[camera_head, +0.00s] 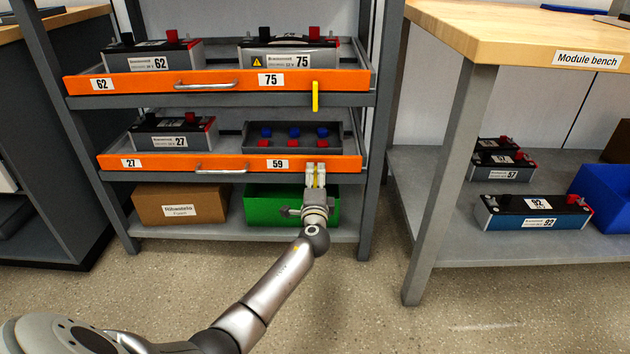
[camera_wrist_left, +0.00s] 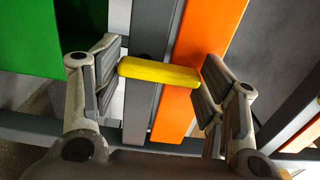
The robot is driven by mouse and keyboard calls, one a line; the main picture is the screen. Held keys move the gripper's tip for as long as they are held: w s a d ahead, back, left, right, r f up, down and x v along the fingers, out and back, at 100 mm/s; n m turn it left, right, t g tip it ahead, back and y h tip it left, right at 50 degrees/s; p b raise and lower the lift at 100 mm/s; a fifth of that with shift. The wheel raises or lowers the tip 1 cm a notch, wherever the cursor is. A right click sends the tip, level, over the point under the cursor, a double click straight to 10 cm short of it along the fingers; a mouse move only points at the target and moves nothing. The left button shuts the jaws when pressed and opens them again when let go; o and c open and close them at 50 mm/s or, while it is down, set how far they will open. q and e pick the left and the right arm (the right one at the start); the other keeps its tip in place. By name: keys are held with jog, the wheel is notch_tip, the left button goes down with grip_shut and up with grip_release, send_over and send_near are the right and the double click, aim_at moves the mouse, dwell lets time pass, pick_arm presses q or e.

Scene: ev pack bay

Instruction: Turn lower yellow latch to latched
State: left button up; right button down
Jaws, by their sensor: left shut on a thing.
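The lower yellow latch (camera_wrist_left: 160,73) is a short yellow bar. In the left wrist view it lies across the edge between the orange drawer front and the grey rail. My left gripper (camera_head: 316,172) is at the right end of the lower orange drawer front (camera_head: 235,163) and hides most of this latch in the head view. In the left wrist view my left gripper (camera_wrist_left: 160,85) has its fingers at the two ends of the bar and is shut on it. The upper yellow latch (camera_head: 315,96) hangs upright on the upper drawer. My right gripper is not in view.
The upper orange drawer (camera_head: 222,82) carries modules 62 and 75. A green bin (camera_head: 262,205) and a cardboard box (camera_head: 180,212) stand on the shelf below. The module bench (camera_head: 530,50) stands right, with modules on its lower shelf. The floor between is clear.

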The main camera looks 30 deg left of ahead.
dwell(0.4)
pick_arm(q)
jog(key=o, duration=1)
jog(key=shift+o, duration=0.2)
jog(key=shift+d, duration=0.1)
jog(key=v, duration=1.2)
